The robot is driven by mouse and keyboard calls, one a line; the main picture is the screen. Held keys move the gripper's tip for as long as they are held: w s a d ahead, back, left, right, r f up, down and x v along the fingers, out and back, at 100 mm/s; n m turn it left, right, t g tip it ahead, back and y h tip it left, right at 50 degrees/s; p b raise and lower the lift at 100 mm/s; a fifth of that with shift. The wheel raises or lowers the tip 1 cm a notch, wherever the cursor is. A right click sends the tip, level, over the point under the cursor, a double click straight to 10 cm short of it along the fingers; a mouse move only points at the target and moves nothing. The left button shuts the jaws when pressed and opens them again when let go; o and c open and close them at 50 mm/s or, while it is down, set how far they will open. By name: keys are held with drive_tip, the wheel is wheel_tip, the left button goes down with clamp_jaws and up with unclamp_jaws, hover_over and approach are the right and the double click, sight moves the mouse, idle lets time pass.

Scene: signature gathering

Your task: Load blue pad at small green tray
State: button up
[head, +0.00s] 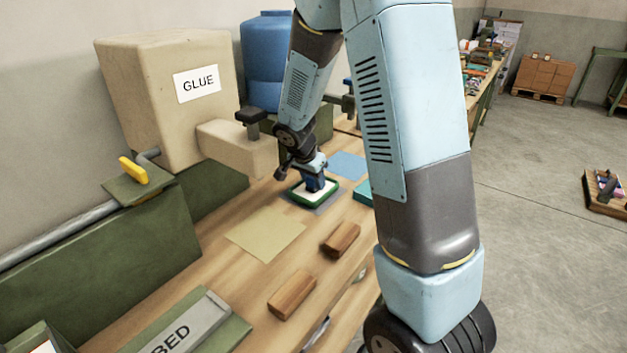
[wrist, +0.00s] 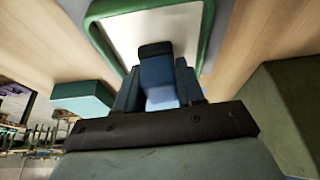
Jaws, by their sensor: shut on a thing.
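The small green tray (head: 304,204) lies on the wooden bench, with a green rim and a white inside. In the wrist view its green rim (wrist: 207,40) and white floor show past my fingers. My gripper (head: 313,177) points down over the tray. In the wrist view my gripper (wrist: 158,92) is shut on the blue pad (wrist: 158,72), which sits between the two fingers with a dark top end. In the head view the blue pad (head: 313,184) is small and partly hidden by my gripper. I cannot tell whether it touches the tray floor.
A beige glue machine (head: 165,85) and a blue tank (head: 266,60) stand left of and behind the tray. A teal block (wrist: 83,98) lies near the tray. Two wooden blocks (head: 341,239) (head: 292,292) and a flat yellow sheet (head: 266,233) lie nearer on the bench.

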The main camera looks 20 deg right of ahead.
drive_tip(key=shift+s+f, duration=0.1)
drive_tip(key=shift+f, duration=0.4)
idle(1.3)
drive_tip(key=shift+r, duration=0.1)
drive_tip(key=shift+r, duration=3.45)
